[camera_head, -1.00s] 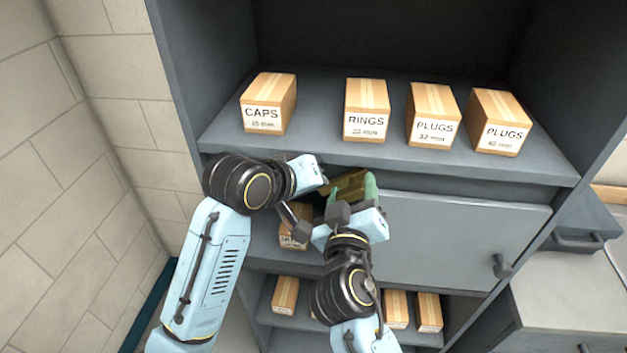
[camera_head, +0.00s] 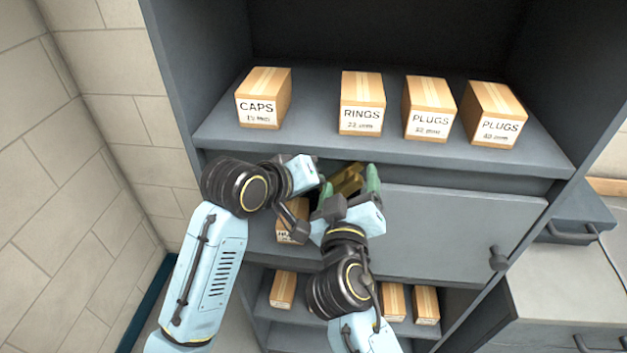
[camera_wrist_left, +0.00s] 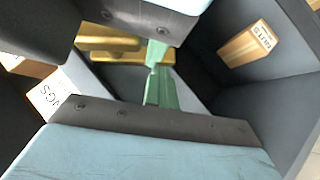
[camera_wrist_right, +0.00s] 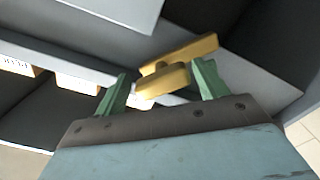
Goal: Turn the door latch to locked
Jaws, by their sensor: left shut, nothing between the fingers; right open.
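A yellow, brass-like latch piece (camera_head: 347,180) shows at the left end of the grey cabinet door (camera_head: 450,225), partly hidden by my grippers. In the right wrist view the latch (camera_wrist_right: 162,82) has a short bar in front of a longer one. My right gripper (camera_wrist_right: 163,76) is open, its green fingers on either side of the latch's front bar; contact is unclear. My left gripper (camera_wrist_left: 156,74) is shut and empty, beside the latch and left of my right gripper. The left wrist view shows the yellow bars (camera_wrist_left: 112,42) beyond its fingers.
A dark knob (camera_head: 498,258) sits near the door's right end. Labelled boxes, CAPS (camera_head: 264,98), RINGS (camera_head: 362,103) and two of PLUGS, stand on the shelf (camera_head: 225,135) above. Another box (camera_head: 290,228) sits left of the door. More boxes stand below.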

